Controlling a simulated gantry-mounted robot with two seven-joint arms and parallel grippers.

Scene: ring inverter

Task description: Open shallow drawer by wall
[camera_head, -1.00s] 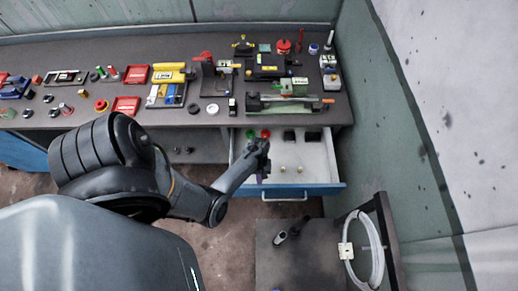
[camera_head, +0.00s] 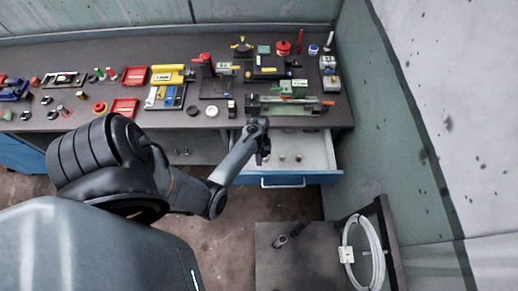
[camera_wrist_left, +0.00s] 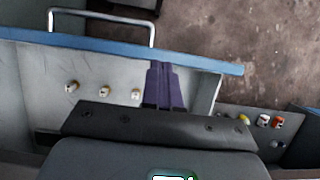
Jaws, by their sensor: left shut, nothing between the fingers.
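The shallow drawer (camera_head: 318,158) with a blue front stands partly pulled out under the right end of the bench, near the wall. Its metal handle (camera_head: 283,184) is on the outer face of the front and also shows in the left wrist view (camera_wrist_left: 153,28). My left gripper (camera_head: 259,160) reaches over the left part of the open drawer. Its purple fingers (camera_wrist_left: 160,66) are shut and empty, with the tips close to the inner side of the front, to one side of the handle. I cannot tell if they touch it. My right gripper is not in view.
Small knobs (camera_wrist_left: 104,90) lie in the drawer. The bench top (camera_head: 215,137) carries several tools and red trays. A low dark table (camera_head: 263,240) with a coiled white hose (camera_head: 377,252) stands in front, right. Bare floor (camera_head: 225,235) lies left of that table.

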